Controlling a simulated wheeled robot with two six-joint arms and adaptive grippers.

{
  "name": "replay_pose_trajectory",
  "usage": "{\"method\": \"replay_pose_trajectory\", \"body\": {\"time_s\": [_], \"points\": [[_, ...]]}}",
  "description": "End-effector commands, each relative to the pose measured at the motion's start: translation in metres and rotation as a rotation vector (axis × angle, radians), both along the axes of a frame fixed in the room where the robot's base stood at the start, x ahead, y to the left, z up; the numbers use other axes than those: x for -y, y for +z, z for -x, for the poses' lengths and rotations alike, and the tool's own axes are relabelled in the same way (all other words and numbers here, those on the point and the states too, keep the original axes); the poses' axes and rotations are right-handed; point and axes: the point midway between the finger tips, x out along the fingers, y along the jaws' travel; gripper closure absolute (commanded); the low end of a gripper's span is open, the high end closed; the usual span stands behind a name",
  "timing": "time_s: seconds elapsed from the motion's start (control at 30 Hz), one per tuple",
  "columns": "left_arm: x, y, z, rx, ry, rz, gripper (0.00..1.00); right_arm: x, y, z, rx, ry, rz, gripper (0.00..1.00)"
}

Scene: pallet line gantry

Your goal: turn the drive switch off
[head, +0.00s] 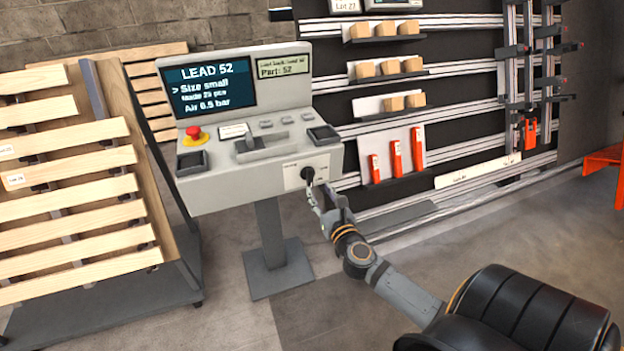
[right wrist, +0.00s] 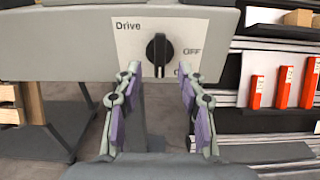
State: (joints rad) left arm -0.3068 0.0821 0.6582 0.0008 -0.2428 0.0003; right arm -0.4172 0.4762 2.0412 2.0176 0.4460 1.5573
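The drive switch is a black rotary knob (head: 307,173) on a white plate, low on the right front of the grey console. In the right wrist view the knob (right wrist: 159,48) stands about upright, with a pale mark at its lower end. The plate (right wrist: 130,40) reads "Drive", with "OFF" to the right of the knob and a second label below that, partly hidden by a finger. My right gripper (head: 326,199) is open just in front of the switch. In the right wrist view its fingers (right wrist: 158,88) are spread, with the knob beyond the gap. My left gripper is not in view.
The console (head: 215,190) carries a screen reading "LEAD 52", a red stop button (head: 195,134) and a lever (head: 250,142). A slatted wooden rack (head: 75,190) stands at left. A dark rail wall with blocks and orange parts (head: 397,158) is behind at right.

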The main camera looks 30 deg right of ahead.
Motion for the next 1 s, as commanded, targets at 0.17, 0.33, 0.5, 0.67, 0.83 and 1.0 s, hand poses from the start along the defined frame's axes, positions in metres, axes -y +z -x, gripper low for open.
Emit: {"method": "replay_pose_trajectory", "body": {"time_s": [0.17, 0.33, 0.5, 0.67, 0.83, 1.0], "points": [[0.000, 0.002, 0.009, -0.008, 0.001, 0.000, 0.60, 0.009, 0.002, -0.038, 0.002, -0.002, -0.001, 0.60], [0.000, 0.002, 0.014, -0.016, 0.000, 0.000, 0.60, 0.015, 0.000, -0.061, 0.000, 0.000, 0.000, 0.60], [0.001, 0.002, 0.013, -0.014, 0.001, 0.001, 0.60, 0.016, 0.000, -0.069, -0.002, 0.002, 0.003, 0.60], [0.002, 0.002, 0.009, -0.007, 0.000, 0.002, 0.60, 0.016, -0.001, -0.069, -0.002, 0.002, 0.003, 0.60], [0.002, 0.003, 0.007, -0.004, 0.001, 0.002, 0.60, 0.016, -0.001, -0.069, -0.002, 0.002, 0.003, 0.78], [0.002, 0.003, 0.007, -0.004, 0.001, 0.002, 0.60, 0.016, -0.001, -0.069, -0.002, 0.002, 0.003, 1.00]]}}
